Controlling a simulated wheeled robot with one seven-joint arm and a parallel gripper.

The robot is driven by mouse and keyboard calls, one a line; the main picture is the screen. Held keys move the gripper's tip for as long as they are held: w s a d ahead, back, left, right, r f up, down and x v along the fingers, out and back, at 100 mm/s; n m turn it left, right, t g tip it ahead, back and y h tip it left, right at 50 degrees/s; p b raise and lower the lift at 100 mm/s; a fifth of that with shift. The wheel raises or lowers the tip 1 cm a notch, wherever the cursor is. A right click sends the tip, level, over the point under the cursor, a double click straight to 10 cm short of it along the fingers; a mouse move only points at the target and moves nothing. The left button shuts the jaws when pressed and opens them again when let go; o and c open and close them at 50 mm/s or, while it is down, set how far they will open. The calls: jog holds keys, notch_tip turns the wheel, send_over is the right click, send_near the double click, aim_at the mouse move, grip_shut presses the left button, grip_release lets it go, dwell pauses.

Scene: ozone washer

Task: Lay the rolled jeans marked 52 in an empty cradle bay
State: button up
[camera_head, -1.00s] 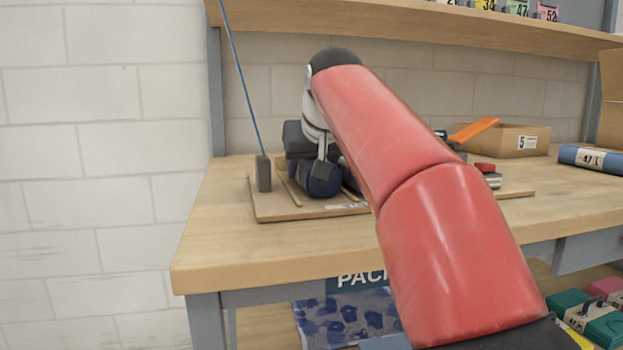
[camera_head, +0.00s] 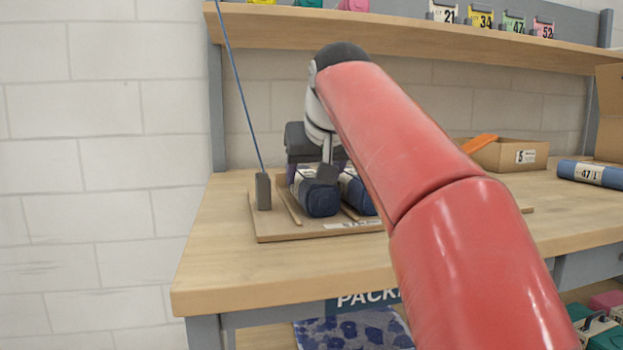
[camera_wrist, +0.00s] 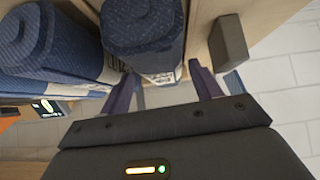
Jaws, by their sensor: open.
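A dark blue jeans roll (camera_head: 317,198) with a pale paper band lies in the left bay of the wooden cradle (camera_head: 290,233). Its number is not readable. It shows at top centre of the wrist view (camera_wrist: 143,32). A second dark blue roll (camera_head: 357,194) lies in the bay to its right, partly hidden by my arm; the wrist view shows it at left (camera_wrist: 35,50). My gripper (camera_wrist: 166,86) is open just above the left roll, with its fingers toward the two sides of the roll's banded part. Whether they touch it is unclear. My arm hides the cradle's right part.
A dark block (camera_head: 263,191) with a thin blue rod stands at the cradle's left edge. An open cardboard box (camera_head: 515,153) and a blue roll marked 47 L (camera_head: 597,174) are on the bench at right. A shelf (camera_head: 420,35) with number tags runs above. The bench's left front is clear.

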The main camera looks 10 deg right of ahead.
jog(key=p+v, duration=0.1)
jog(key=v, duration=0.7)
jog(key=shift+r, duration=0.1)
jog(key=shift+s, duration=0.1)
